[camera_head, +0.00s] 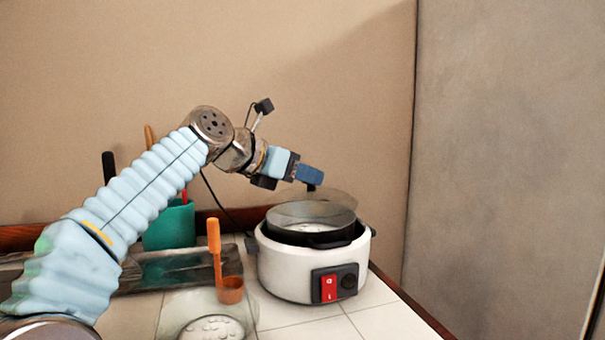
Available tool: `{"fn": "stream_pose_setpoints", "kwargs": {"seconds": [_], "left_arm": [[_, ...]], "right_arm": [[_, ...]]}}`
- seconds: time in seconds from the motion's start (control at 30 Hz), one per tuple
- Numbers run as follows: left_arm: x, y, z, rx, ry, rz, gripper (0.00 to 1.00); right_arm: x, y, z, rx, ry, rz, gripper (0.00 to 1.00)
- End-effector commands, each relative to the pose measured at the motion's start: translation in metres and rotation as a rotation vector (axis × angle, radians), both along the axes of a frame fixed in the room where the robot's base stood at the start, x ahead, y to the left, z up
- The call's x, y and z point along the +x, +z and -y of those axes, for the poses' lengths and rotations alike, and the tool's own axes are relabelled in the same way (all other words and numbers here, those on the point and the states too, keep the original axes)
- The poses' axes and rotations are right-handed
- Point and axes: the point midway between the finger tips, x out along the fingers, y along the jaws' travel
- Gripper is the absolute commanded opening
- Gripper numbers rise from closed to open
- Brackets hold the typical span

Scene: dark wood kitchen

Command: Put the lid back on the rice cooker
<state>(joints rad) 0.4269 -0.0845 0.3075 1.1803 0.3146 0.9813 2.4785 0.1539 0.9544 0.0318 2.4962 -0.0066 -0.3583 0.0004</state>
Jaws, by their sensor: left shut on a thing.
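The white rice cooker (285,271) stands on the tiled counter at the right, its dark inner pot (300,238) open at the top. A clear glass lid (330,195) with a dark knob is just above the pot's far right part and looks tilted. My left gripper (313,182) comes in from the left above the cooker and is shut on the lid's knob. Whether the lid touches the pot rim I cannot tell. My right gripper is not in view.
A glass dish (213,327) and an orange measuring scoop (231,284) are in front left of the cooker. A teal utensil holder (171,228) stands behind my left arm. A wall rises at the back, and the counter edge is close at the right.

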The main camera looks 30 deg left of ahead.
Motion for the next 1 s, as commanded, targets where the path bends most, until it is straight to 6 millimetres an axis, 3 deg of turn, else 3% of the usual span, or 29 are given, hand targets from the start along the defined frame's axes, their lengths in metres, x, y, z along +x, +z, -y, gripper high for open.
{"fn": "stream_pose_setpoints", "kwargs": {"seconds": [0.43, 0.47, 0.6, 0.87, 1.0], "left_arm": [[0.000, -0.010, 0.000, -0.002, 0.000, 0.002, 0.00], [0.000, -0.011, 0.000, -0.001, 0.000, 0.000, 0.43], [0.000, -0.011, 0.000, -0.001, 0.000, 0.000, 0.64], [0.000, -0.010, 0.000, 0.000, 0.000, 0.000, 0.64], [0.000, 0.003, 0.000, 0.001, 0.000, 0.001, 0.64]], "right_arm": [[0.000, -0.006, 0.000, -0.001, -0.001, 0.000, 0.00], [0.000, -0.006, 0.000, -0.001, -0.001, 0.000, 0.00], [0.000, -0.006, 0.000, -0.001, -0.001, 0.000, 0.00], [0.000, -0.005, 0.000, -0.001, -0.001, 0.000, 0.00], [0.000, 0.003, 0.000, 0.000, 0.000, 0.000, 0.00]]}}
